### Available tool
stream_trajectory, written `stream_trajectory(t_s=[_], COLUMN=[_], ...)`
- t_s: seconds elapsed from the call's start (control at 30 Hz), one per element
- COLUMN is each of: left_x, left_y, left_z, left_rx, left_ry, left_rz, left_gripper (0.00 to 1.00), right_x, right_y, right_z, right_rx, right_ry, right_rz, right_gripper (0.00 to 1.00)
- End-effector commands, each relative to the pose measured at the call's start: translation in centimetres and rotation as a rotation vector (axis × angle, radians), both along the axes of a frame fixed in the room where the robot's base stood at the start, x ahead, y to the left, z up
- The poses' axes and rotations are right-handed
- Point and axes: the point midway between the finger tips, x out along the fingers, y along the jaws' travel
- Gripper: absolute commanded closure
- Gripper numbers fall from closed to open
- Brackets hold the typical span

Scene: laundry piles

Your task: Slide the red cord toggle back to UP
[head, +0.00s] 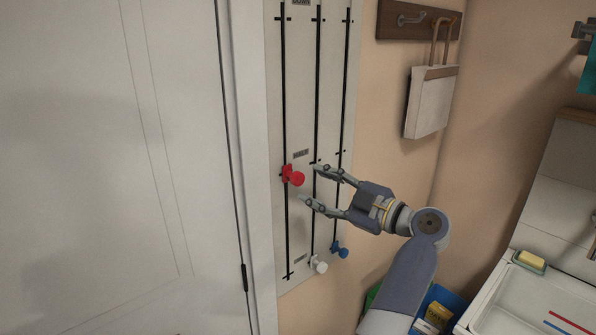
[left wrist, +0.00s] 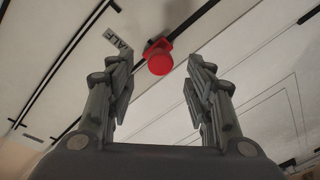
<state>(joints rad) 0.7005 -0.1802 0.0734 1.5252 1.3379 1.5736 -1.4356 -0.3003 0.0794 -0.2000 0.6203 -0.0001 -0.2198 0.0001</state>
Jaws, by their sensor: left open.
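The red cord toggle (head: 293,175) sits on the left track of a pale wall panel (head: 299,90), beside the HALF label (head: 301,154). In the left wrist view the red toggle (left wrist: 160,62) shows beyond the fingers, roughly centred between them. My left gripper (head: 311,184) is open and empty, just right of the red toggle, its fingers pointing at the panel. They look apart from the toggle. The label at the panel's top appears to read DOWN; the bottom label (head: 300,259) is too small to read. My right gripper is not in view.
A white toggle (head: 319,265) is low on the middle track and a blue toggle (head: 340,250) low on the right track. A white door (head: 120,180) stands left. A hook rack (head: 415,20) with a hanging bag (head: 430,103) is upper right. A sink (head: 530,300) is lower right.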

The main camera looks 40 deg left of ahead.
Motion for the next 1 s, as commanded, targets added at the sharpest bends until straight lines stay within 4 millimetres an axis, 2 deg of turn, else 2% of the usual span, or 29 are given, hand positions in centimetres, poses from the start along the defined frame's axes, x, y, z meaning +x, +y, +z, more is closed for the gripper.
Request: stream_trajectory(t_s=[0.03,0.1,0.3,0.5,0.73,0.77,0.93,0.97,1.0], left_x=[-0.2,-0.3,-0.5,-0.5,-0.5,-0.5,-0.5,-0.5,-0.5], left_y=[1.2,2.5,5.3,6.3,6.4,6.4,6.4,6.4,6.4], left_z=[0.6,0.5,0.4,0.2,0.1,0.1,0.1,0.1,0.1], left_rx=[0.004,0.003,0.004,0.001,0.001,0.001,0.001,0.001,0.0], left_ry=[0.0,0.001,-0.001,-0.002,-0.003,-0.003,-0.003,-0.003,-0.002], left_rz=[0.003,0.004,0.001,-0.001,-0.001,-0.001,-0.001,-0.001,0.0], left_gripper=[0.52,0.52,0.52,0.52,0.52,0.57,0.95,1.0,1.0], right_x=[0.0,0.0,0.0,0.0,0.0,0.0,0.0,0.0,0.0], right_y=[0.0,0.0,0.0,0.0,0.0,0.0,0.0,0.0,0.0], right_z=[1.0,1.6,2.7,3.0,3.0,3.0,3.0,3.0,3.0], right_rx=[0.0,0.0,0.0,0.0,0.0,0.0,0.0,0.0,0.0], right_ry=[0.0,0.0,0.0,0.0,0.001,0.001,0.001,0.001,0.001], right_rz=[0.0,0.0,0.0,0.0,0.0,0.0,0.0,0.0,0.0], right_gripper=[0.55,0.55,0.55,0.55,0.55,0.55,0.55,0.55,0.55])
